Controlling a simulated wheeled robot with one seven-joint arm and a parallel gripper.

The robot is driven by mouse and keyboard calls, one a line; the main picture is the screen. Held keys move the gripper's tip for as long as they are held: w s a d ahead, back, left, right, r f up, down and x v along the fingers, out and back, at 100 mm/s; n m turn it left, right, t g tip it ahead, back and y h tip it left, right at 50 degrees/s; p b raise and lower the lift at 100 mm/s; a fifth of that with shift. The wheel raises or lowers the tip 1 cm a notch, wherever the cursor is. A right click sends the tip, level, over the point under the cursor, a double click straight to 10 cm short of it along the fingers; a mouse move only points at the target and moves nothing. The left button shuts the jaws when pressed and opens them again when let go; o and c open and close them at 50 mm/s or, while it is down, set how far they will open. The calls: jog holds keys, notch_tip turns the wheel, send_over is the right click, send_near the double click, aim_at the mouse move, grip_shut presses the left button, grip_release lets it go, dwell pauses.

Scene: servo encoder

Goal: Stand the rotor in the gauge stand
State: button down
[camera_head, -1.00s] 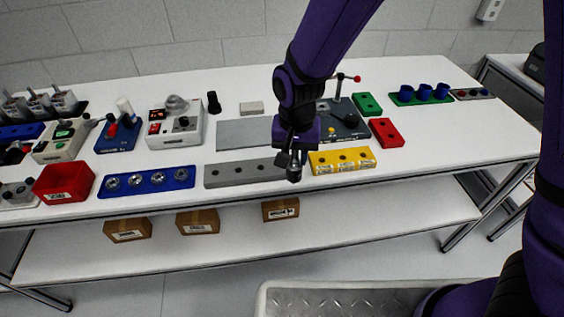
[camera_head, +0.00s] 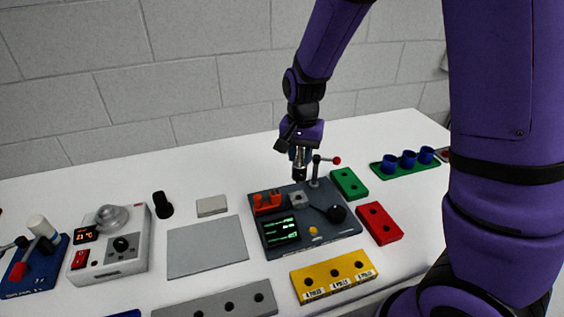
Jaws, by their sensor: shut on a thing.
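My gripper (camera_head: 299,151) is shut on the rotor (camera_head: 299,170), a small metallic cylinder with a dark lower end that hangs roughly upright below the fingers. It is held in front of and above the back of the dark blue-grey gauge unit. That unit (camera_head: 349,231), apparently the gauge stand, carries a green-lit screen, orange parts, a small grey block, a black ball knob and a post with a red-tipped lever. The rotor appears just left of the post's top; I cannot tell its exact height or whether it touches anything.
A yellow block with holes (camera_head: 334,275) is in front of the unit. Red (camera_head: 379,223) and green (camera_head: 349,183) blocks stand to its right. A flat grey plate (camera_head: 206,247) on the left is bare. A grey heater-like box (camera_head: 133,255) stands farther left.

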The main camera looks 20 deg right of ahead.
aim_at(300, 165)
jog(key=shift+w+d+f, duration=0.1)
jog(key=shift+w+d, duration=0.15)
jog(key=shift+w, duration=0.1)
jog(key=shift+f, duration=2.05)
jog(key=shift+f, duration=0.35)
jog(key=shift+f, duration=0.35)
jog(key=shift+f, duration=1.15)
jog(key=shift+c, duration=2.4)
grip_release()
